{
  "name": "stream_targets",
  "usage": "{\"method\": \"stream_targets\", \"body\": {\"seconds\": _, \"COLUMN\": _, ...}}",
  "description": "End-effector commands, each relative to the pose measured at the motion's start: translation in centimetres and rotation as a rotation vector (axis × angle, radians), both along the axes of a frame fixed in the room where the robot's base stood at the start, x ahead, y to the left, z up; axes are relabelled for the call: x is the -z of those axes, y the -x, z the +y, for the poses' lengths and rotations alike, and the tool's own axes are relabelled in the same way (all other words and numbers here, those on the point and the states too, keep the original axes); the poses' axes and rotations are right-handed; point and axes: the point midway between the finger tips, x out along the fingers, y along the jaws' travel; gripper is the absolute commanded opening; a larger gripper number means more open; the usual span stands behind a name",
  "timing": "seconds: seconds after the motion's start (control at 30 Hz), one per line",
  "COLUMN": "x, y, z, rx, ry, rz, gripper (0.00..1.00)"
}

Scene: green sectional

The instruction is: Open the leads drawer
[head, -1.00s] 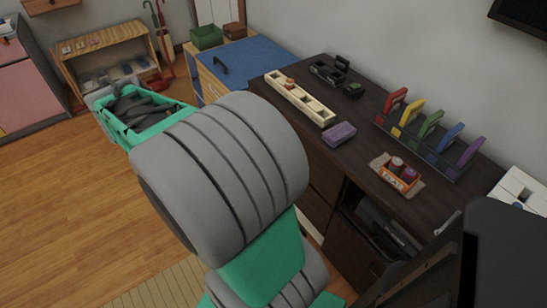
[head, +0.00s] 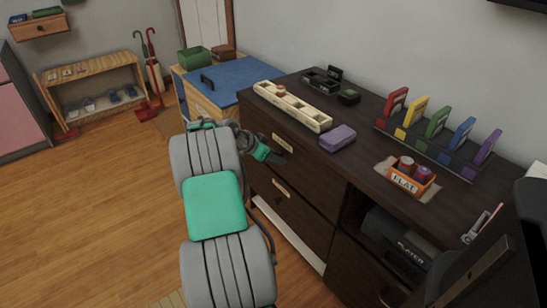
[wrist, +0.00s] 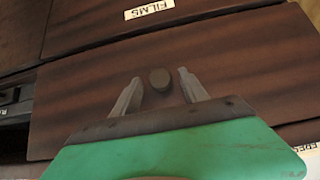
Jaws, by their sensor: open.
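The dark wood dresser (head: 322,185) has two stacked labelled drawers at its left in the head view. My gripper (head: 274,155) is at the upper drawer front (head: 305,157). In the wrist view my gripper (wrist: 159,84) is open, with one finger on each side of a round dark knob (wrist: 159,79) on a brown drawer front (wrist: 90,90). I cannot tell whether the fingers touch the knob. The drawer looks shut. A FILMS label (wrist: 150,9) is on the neighbouring front. Another label (wrist: 311,149) at the lower right is partly cut off and hard to read.
The dresser top holds a cream tray (head: 292,108), a purple block (head: 338,138), an orange FLAT box (head: 409,178) and a coloured rack. A player (head: 398,241) sits in the open bay to the right. A blue-topped cabinet (head: 225,83) stands behind. Wooden floor is free at left.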

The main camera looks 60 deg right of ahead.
Motion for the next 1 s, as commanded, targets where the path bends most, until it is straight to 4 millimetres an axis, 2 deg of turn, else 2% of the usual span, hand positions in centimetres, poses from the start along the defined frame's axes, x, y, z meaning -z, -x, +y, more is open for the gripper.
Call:
{"method": "stream_targets", "body": {"seconds": 0.17, "x": -0.04, "y": -0.05, "z": 0.01, "rx": -0.001, "ry": 0.0, "rz": 0.0, "gripper": 0.51}}
{"method": "stream_targets", "body": {"seconds": 0.8, "x": -0.04, "y": -0.08, "z": 0.05, "rx": -0.002, "ry": -0.001, "rz": 0.0, "gripper": 0.0}}
{"method": "stream_targets", "body": {"seconds": 1.0, "x": -0.05, "y": -0.09, "z": 0.06, "rx": -0.002, "ry": -0.001, "rz": 0.0, "gripper": 0.0}}
